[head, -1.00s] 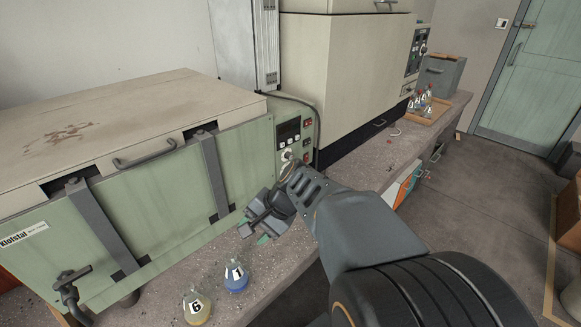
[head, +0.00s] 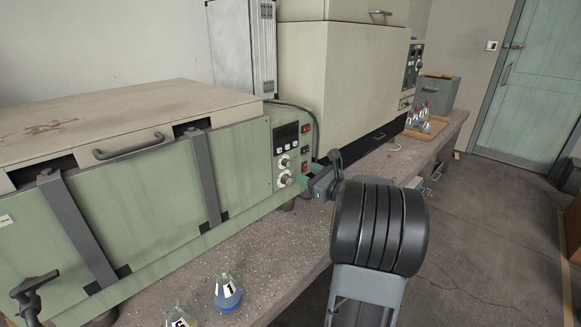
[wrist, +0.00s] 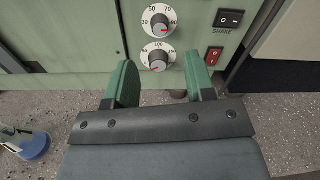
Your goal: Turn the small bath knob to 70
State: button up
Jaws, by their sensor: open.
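The bath's green control panel carries two round knobs with white dials, one above the other. The upper knob (head: 285,161), whose dial shows 30, 50 and 70, also shows in the wrist view (wrist: 159,22); a red mark sits at its lower right. The larger-numbered lower knob (head: 285,180) is below it and shows in the wrist view (wrist: 157,57), with a red mark at lower left. My gripper (wrist: 161,78) is open and empty, its green fingers apart, below and in front of the lower knob. In the head view my gripper (head: 313,178) is right of the knobs, touching neither.
Black and red switches (wrist: 229,18) sit right of the knobs. A blue flask (head: 228,293) and a yellow flask (head: 178,317) stand on the bench front. A cream oven (head: 365,85) stands behind at right. The speckled bench (head: 255,240) before the bath is mostly clear.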

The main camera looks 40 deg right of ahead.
aim_at(288, 164)
jog(key=w, duration=0.5)
jog(key=w+a, duration=0.1)
jog(key=w, duration=0.2)
jog(key=shift+a, duration=0.1)
jog(key=shift+c, duration=0.5)
jog(key=c, duration=0.8)
jog(key=b, duration=0.1)
jog(key=n+b, duration=0.1)
jog(key=b, duration=0.1)
jog(key=shift+f+n, duration=0.3)
jog(key=n+b, duration=0.2)
jog(key=b, duration=0.3)
jog(key=shift+f+n, duration=0.15)
jog(key=shift+n, duration=0.15)
jog(key=n+b, duration=0.5)
jog(key=b, duration=0.3)
jog(key=n+b, duration=0.2)
jog(key=b, duration=0.1)
jog(key=shift+r+n, duration=0.3)
jog(key=shift+n, duration=0.1)
jog(key=shift+r, duration=0.1)
